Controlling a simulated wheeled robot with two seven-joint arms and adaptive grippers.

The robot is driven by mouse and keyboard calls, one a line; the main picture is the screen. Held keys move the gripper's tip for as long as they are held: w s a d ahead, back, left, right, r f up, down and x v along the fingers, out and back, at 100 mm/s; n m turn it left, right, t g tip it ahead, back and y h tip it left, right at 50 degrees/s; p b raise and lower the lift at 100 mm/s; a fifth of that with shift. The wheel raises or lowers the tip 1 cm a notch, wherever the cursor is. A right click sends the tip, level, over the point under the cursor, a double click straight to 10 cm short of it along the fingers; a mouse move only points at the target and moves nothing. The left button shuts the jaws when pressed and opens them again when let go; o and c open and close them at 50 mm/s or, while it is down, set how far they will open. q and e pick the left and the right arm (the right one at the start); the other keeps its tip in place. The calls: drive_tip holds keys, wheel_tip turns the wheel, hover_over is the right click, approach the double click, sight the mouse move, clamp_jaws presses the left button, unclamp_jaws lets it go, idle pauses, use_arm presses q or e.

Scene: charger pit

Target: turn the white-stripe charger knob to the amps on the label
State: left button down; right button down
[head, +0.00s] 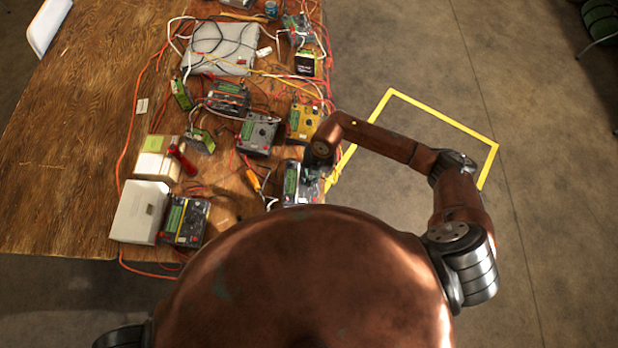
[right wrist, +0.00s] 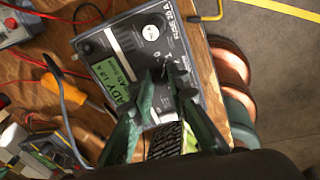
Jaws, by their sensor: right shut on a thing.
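The charger (head: 290,181) under my right gripper is a grey box with a green screen, at the table's front right edge. In the right wrist view its face (right wrist: 128,38) shows a lit green screen (right wrist: 115,74), a round white mark and the print "FUSE 20 A". The screen text is partly readable, with "ADY 1.5". My right gripper (head: 317,172) is over this charger. In the right wrist view its two dark green fingers (right wrist: 163,80) are shut on a small dark knob, which they mostly hide. I cannot read the knob's setting. My left gripper is out of view.
Other chargers stand close by: a grey one (head: 258,134), a yellow one (head: 303,122) and one (head: 186,221) beside a white box (head: 140,212). An orange-handled screwdriver (right wrist: 63,77) and red cables lie left of the held charger. The table's left part (head: 70,150) is clear.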

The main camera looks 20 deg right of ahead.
drive_tip(key=c, duration=1.8)
unclamp_jaws()
drive_tip(key=shift+c, duration=0.2)
drive_tip(key=v, duration=1.2)
drive_tip(key=shift+w, duration=0.1)
